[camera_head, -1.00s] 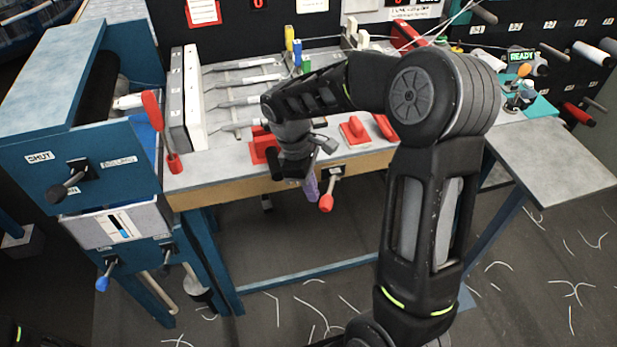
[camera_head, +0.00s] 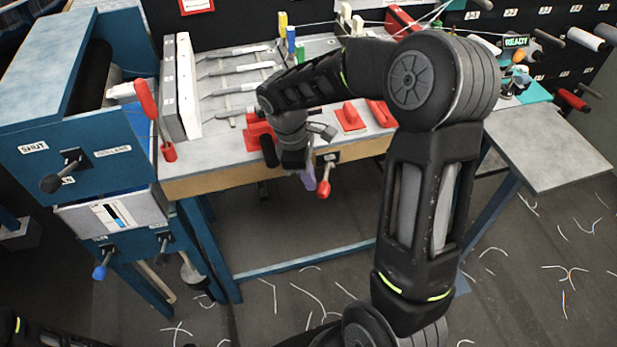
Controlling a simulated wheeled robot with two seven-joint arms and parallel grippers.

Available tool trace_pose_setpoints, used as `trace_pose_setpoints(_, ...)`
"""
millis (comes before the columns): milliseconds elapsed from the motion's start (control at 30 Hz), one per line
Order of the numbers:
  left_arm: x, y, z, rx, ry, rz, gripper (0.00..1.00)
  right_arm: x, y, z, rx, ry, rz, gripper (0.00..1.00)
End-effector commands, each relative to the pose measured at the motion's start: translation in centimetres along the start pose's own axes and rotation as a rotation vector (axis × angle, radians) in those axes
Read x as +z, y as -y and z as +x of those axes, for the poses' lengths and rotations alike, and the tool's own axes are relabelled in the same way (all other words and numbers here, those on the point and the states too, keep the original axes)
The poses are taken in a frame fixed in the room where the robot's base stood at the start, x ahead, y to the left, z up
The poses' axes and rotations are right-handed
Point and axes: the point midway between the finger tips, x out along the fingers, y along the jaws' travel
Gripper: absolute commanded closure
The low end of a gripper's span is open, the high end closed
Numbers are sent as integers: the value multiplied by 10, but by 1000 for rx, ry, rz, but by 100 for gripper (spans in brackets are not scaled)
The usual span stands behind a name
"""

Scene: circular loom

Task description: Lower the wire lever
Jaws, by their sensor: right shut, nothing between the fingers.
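Two red-handled levers show, and no readable label tells me which is the wire lever. One has a red ball knob (camera_head: 323,188) on a short grey stem hanging at the bench's front edge. The other is a tall red lever (camera_head: 147,103) standing upright and slightly tilted at the bench's left end. My right gripper (camera_head: 294,164) points down at the front edge, just left of the ball knob, shut and empty. A small purple piece (camera_head: 308,180) shows below it; whether it belongs to the gripper I cannot tell. Contact with the knob is unclear. My left gripper is out of view.
The blue cabinet (camera_head: 70,150) with a black-knobbed handle (camera_head: 57,181) stands left. Red blocks (camera_head: 350,117) and several grey rods (camera_head: 233,83) sit on the bench. My right forearm hides part of the bench. A grey side table (camera_head: 555,160) is clear at right.

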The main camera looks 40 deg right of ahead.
Motion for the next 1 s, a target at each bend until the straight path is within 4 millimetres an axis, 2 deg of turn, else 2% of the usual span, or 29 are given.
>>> trace_pose_setpoints(267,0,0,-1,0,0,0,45,10,3,3,30,4,-138,100)
trace_pose_setpoints(567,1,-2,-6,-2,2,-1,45,35,4,8,90,4,-403,100)
trace_pose_setpoints(900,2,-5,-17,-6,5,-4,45,64,-3,14,163,3,-711,100)
trace_pose_setpoints(1000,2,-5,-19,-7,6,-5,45,71,-6,16,163,3,-708,100)
